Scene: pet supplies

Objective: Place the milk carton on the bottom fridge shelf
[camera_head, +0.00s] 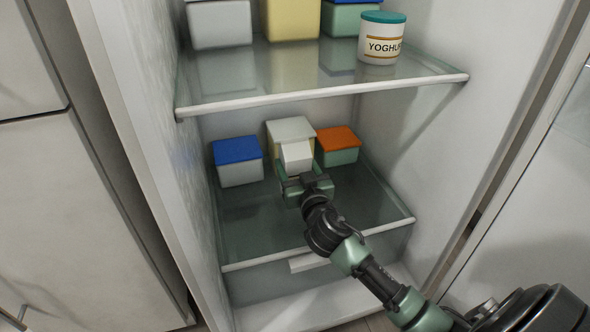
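A small plain white carton, which I take for the milk carton (296,156), is in the fridge just above or on the bottom glass shelf (255,225). My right gripper (299,174) reaches in from the lower right, with its fingers on both sides of the carton, and appears shut on it. The gripper hides the carton's lower part, so I cannot tell whether it touches the shelf. My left gripper is not in view.
On the bottom shelf, a blue-lidded box (238,168) stands left, a white-lidded box (289,130) behind the carton, and an orange-lidded box (338,147) right. The upper shelf (320,92) holds several containers, including a yoghurt tub (381,45). The bottom shelf's front is clear.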

